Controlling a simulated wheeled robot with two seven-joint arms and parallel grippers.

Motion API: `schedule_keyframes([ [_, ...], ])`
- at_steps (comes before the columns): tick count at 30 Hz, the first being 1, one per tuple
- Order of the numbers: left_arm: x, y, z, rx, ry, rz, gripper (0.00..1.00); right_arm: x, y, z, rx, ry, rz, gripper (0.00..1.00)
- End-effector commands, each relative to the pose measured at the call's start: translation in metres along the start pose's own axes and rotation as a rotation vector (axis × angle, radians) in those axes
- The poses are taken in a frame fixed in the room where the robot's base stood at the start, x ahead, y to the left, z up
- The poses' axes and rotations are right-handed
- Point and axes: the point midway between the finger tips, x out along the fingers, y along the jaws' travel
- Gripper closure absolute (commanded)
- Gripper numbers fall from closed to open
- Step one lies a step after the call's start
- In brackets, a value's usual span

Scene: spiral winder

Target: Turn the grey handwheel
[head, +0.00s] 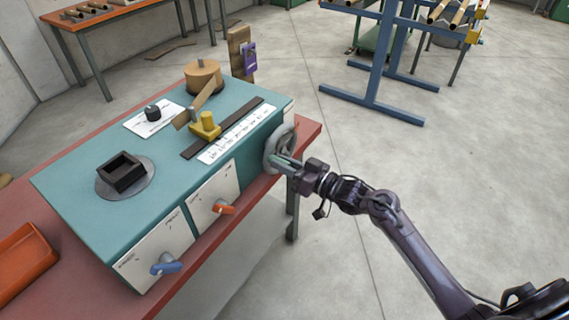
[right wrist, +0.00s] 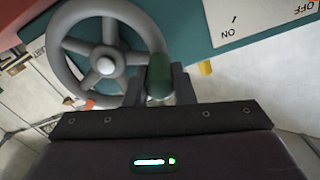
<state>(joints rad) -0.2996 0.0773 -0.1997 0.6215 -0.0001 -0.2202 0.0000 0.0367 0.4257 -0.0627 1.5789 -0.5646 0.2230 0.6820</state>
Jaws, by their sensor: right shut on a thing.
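The grey handwheel (head: 277,150) is on the right end of the teal winder (head: 75,190). In the right wrist view the handwheel (right wrist: 62,75) shows its spokes, a pale hub and a dark green handle (right wrist: 159,78) on its rim. My right gripper (head: 289,165) is at the wheel's lower right edge, and in the right wrist view (right wrist: 160,90) its fingers are shut around the green handle. The fingers partly hide the handle's lower end. My left gripper is not in view.
The winder stands on a red-topped bench (head: 312,131). An orange lever (head: 224,208) and a blue lever (head: 166,264) stick out of its front. An orange tray (head: 22,262) lies at left. The floor at right is clear up to a blue rack (head: 372,104).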

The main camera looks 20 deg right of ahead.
Motion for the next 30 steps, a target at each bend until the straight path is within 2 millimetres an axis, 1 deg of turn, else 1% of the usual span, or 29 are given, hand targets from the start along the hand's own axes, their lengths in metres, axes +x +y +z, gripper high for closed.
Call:
schedule_keyframes([
  [8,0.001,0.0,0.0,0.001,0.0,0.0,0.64,0.0,0.0,0.0,-0.006,0.0,0.001,1.0],
  [14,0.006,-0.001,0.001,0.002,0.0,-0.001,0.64,0.0,0.001,0.005,-0.056,0.0,0.001,1.0],
  [20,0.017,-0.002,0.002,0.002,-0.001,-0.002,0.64,0.0,0.002,0.015,-0.179,0.0,0.001,1.0],
  [30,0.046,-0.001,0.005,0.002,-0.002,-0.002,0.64,0.0,0.009,0.037,-0.493,-0.001,0.0,1.0],
])
